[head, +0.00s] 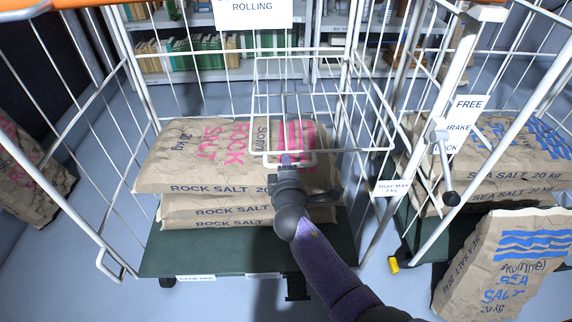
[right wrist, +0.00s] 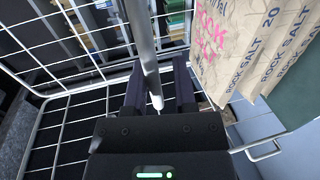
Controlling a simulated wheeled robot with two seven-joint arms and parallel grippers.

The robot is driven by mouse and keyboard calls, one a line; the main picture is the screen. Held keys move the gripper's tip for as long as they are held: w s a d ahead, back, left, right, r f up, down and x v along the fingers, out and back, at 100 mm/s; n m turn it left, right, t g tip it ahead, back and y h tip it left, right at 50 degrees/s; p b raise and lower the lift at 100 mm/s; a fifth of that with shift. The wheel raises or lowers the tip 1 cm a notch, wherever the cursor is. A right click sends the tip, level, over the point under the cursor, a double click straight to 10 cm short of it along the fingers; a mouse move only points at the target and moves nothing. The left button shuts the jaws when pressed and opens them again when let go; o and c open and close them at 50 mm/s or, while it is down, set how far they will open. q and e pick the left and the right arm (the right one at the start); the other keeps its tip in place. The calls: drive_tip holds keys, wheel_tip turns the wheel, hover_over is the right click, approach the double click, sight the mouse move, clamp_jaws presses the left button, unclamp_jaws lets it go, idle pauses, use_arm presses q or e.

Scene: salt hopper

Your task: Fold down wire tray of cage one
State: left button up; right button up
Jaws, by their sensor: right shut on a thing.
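Cage one is a white wire roll cage with a green base (head: 215,255) and a front label that seems to read "CAGE ONE" (head: 195,278). Its wire tray (head: 340,122) is a white grid that sticks out from the back of the cage over the rock salt sacks. Its exact tilt is hard to tell. My right gripper (head: 287,160) is at the tray's front edge, shut on a white bar there. In the right wrist view the white bar (right wrist: 143,45) runs between the dark fingers (right wrist: 158,88). My left gripper is not in view.
Stacked rock salt sacks (head: 170,165) fill the cage below the tray. A second cage at right holds sea salt sacks (head: 500,165), with a black-knobbed brake lever (head: 442,165) between. Another sea salt sack (head: 510,265) stands in front. Shelves (head: 215,45) stand behind.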

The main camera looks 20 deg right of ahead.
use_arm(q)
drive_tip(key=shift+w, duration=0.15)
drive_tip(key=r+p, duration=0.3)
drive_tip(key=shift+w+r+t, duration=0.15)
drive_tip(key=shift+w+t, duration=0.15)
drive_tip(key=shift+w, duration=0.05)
use_arm(e)
drive_tip(key=v, duration=1)
